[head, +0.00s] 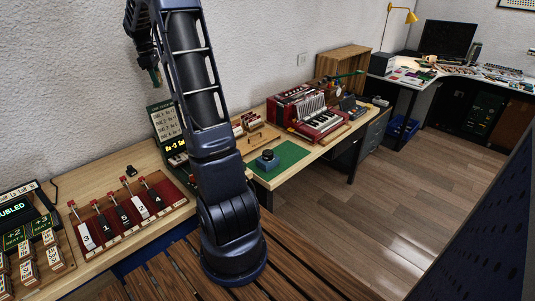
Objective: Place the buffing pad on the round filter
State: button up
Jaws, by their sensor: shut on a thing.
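My gripper (155,76) hangs at the upper left, in front of the white wall and high above the bench. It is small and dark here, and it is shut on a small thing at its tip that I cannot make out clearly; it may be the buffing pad. A dark round piece on a blue base (267,161) sits on the green mat (290,155), right of my arm. I cannot tell whether it is the round filter. My gripper is well up and to the left of it. No other clear pad or filter shows.
A red accordion-like instrument (318,122) stands behind the mat on the wooden bench (148,158). The mat's right part is clear. My arm hides some of the bench.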

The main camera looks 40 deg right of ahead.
jog(key=s+d, duration=0.2)
jog(key=d, duration=0.2)
jog(key=s+d+m, duration=0.1)
jog(key=s+d, duration=0.2)
jog(key=d, duration=0.1)
jog(key=s+d+m, duration=0.1)
jog(key=s+d, duration=0.2)
jog(key=d, duration=0.1)
jog(key=shift+d, duration=0.25)
jog(key=s+d+m, duration=0.2)
jog(key=s+d, duration=0.5)
jog(key=m+y, duration=0.1)
jog(key=m, duration=0.3)
send_over(269, 153)
jog(key=f, duration=3.2)
jog(key=shift+w, duration=0.25)
jog(key=o, duration=0.6)
jog(key=shift+d+f, duration=0.1)
jog(key=o, duration=0.4)
